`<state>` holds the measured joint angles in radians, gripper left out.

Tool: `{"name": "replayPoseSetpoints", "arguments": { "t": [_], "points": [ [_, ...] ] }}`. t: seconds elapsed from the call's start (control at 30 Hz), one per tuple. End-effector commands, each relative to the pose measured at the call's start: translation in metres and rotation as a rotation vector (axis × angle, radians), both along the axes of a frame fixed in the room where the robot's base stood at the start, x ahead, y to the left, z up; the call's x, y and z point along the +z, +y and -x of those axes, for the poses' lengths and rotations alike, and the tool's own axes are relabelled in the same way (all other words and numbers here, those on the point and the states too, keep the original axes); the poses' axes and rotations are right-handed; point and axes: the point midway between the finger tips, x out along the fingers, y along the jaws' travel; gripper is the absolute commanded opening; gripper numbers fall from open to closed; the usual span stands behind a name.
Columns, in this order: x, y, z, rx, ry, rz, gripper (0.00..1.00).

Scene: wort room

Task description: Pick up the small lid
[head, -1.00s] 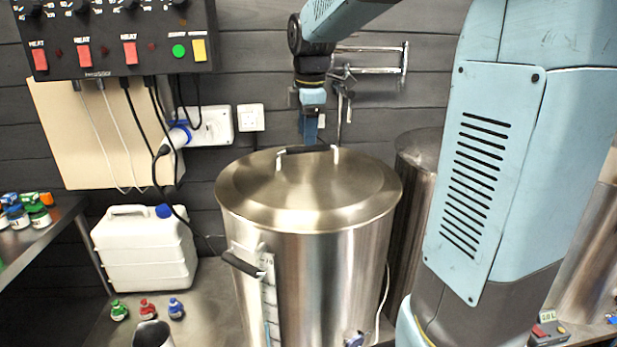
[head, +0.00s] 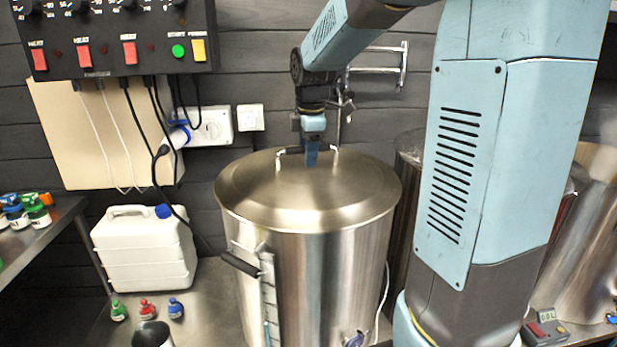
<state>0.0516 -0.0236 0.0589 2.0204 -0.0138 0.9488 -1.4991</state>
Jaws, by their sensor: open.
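A round steel lid (head: 262,192) covers the large steel pot (head: 300,265) in the middle of the head view. An arched handle with pale posts and a dark grip (head: 290,151) stands on the lid. My gripper (head: 311,160) is open and points down at the middle of this handle. A blue finger covers part of the grip; the other finger is not clearly visible. I cannot tell whether the fingers touch the handle or the lid. The lid sits flat on the pot.
A control box (head: 120,40) with red switches hangs at upper left. A white jerrycan (head: 145,250) and several small bottles (head: 148,308) stand left of the pot. A wall bracket (head: 385,68) is behind my wrist. Another steel vessel (head: 407,175) stands behind at right.

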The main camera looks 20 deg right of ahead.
Motion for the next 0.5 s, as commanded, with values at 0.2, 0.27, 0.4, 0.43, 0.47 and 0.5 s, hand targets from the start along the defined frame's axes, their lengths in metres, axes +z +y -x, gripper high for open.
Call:
{"name": "replayPoseSetpoints", "arguments": {
  "t": [0.2,0.27,0.4,0.43,0.47,0.5],
  "points": [
    [-0.0012,0.0002,0.0000,0.000,0.000,0.000,0.47],
    [-0.0020,0.0003,0.0001,0.000,0.000,0.000,0.47],
    [-0.0037,0.0004,0.0001,0.001,0.000,0.000,0.47],
    [-0.0040,0.0004,0.0001,0.001,0.000,0.000,0.47],
    [-0.0043,0.0004,0.0000,0.001,0.000,0.000,0.47],
    [-0.0046,0.0004,0.0001,0.001,0.000,0.000,0.47]
  ]
}}
